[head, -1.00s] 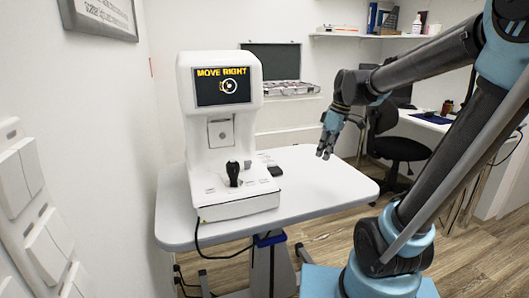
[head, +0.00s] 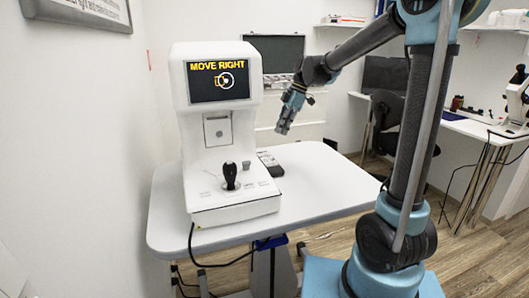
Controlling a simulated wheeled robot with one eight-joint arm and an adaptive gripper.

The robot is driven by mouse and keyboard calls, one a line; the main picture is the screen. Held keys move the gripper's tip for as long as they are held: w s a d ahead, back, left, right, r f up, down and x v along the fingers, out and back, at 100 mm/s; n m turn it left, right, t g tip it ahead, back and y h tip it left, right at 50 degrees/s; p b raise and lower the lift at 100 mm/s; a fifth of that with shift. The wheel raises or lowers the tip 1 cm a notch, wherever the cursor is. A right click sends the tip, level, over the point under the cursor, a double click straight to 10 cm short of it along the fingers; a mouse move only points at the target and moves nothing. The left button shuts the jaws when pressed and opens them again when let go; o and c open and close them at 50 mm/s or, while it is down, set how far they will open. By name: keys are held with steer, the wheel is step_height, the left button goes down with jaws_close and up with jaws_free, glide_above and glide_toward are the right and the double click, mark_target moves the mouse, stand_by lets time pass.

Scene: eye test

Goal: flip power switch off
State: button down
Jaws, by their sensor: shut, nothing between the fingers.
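A white eye-test machine (head: 203,170) stands on a white table, with its screen (head: 218,82) lit and reading "MOVE RIGHT". A black joystick (head: 230,175) stands upright on its base, with a small grey knob (head: 246,166) behind it. I cannot make out a power switch on the machine; it is too small or hidden. My gripper (head: 283,129) is shut and empty, pointing down. It hangs in the air right of the machine, above the back of the table, apart from both.
The white table (head: 320,190) is clear on its right side. A black cable (head: 215,264) hangs at the table's front. A desk (head: 450,122) and dark chair (head: 387,125) stand behind on the right.

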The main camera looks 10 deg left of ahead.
steer(key=x, duration=0.9)
steer(key=shift+s+a+f, duration=0.1)
steer(key=shift+f, duration=0.25)
steer(key=shift+s+a+f, duration=0.1)
steer(key=shift+s+a, duration=0.15)
steer(key=shift+a, duration=0.25)
steer(key=shift+s+a, duration=0.25)
steer(key=shift+a, duration=0.25)
steer(key=shift+s+a, duration=0.35)
steer(key=shift+a, duration=0.5)
